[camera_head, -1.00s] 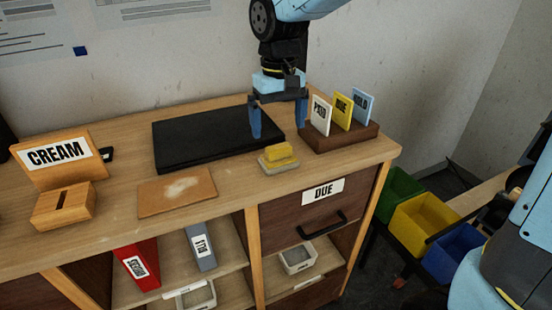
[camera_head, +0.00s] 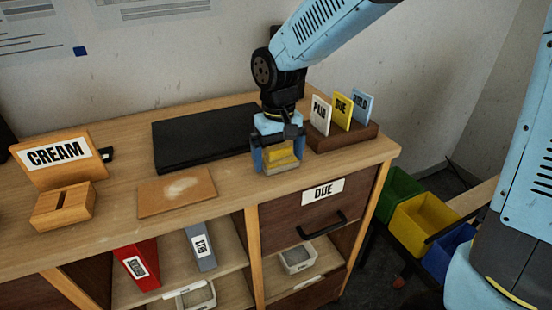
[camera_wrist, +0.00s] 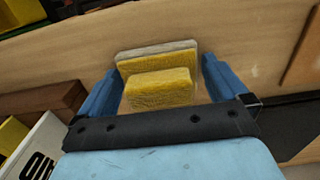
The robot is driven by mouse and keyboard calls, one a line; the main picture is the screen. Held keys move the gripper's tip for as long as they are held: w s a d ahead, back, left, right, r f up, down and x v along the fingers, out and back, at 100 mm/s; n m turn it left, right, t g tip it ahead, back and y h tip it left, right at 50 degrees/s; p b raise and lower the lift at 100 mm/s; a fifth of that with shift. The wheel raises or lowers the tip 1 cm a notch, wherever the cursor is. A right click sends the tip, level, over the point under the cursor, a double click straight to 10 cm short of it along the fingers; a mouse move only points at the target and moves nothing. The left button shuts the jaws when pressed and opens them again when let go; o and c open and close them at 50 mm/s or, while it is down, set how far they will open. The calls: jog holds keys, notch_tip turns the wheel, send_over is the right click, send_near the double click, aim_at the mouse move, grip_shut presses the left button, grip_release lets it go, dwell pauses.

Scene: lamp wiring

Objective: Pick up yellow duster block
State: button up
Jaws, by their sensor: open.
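The yellow duster block (camera_head: 281,157) sits on the wooden desk top near its front edge, on a pale grey base. It also shows in the wrist view (camera_wrist: 160,88), as a yellow grip part on a wider yellow and grey base. My gripper (camera_head: 278,160) is over the block with its two blue fingers on either side. In the wrist view my gripper (camera_wrist: 158,85) is open, with one finger left and one right of the block. A gap shows between the fingers and the grip part. Whether a finger touches the base I cannot tell.
A brown holder (camera_head: 345,138) with PAID, DUE and HOLD cards stands close on the right. A black mat (camera_head: 200,140) lies behind left. A brown board (camera_head: 177,193) with a white smudge lies left. The DUE drawer (camera_head: 318,213) is below the desk edge.

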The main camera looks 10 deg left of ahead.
jog(key=c, duration=0.9)
jog(key=shift+o, duration=0.2)
jog(key=shift+r, duration=0.65)
jog(key=s+d+r, duration=0.7)
jog(key=s+r, duration=0.4)
jog(key=s, duration=0.1)
jog(key=shift+r, duration=0.4)
